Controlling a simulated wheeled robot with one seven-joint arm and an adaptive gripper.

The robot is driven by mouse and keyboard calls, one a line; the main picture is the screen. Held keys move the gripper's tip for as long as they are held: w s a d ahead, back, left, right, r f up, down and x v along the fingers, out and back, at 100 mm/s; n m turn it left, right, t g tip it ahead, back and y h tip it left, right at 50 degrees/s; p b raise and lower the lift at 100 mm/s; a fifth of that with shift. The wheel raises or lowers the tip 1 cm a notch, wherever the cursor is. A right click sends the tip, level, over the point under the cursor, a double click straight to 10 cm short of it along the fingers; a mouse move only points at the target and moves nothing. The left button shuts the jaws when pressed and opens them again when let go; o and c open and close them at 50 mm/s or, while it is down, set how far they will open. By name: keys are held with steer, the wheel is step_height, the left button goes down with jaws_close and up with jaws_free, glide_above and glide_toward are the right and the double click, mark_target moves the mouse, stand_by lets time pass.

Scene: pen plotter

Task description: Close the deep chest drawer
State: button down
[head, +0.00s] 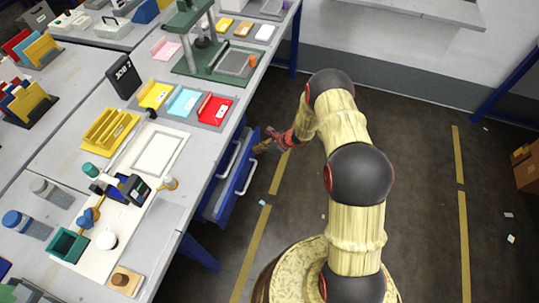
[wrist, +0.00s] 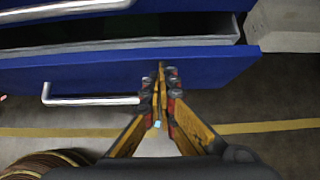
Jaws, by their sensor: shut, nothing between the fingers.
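The deep chest drawer (head: 229,200) is blue, with a silver bar handle, and stands pulled out from under the workbench in the head view. In the wrist view its blue front (wrist: 215,66) spans the picture, with the handle (wrist: 90,101) left of centre and a strip of dark interior above the front's top edge. My gripper (wrist: 161,68) is shut and empty. Its fingertips overlap the drawer front to the right of the handle; I cannot tell whether they touch it. In the head view my gripper (head: 262,146) is on the aisle side of the chest.
Another blue drawer with a silver handle (wrist: 65,9) is above the deep one. The workbench (head: 205,155) carries trays and a pen plotter area on the left. A blue table leg (head: 198,252) stands nearby.

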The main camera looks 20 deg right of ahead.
mark_target(250, 147)
steer(key=w+a, duration=0.1)
steer(key=a, duration=0.1)
steer(key=w+a, duration=0.2)
steer(key=w+a+b, duration=0.1)
steer(key=a, duration=0.1)
steer(key=shift+w, duration=0.2)
steer(key=shift+s+d, duration=0.15)
steer(key=shift+d, duration=0.1)
steer(key=shift+s+d, duration=0.4)
steer(key=shift+d, duration=0.2)
steer(key=shift+s+d, duration=0.4)
steer(key=shift+d, duration=0.2)
steer(key=p+v, duration=0.3)
steer(key=v, duration=0.7)
steer(key=shift+s+d, duration=0.25)
steer(key=shift+s, duration=0.1)
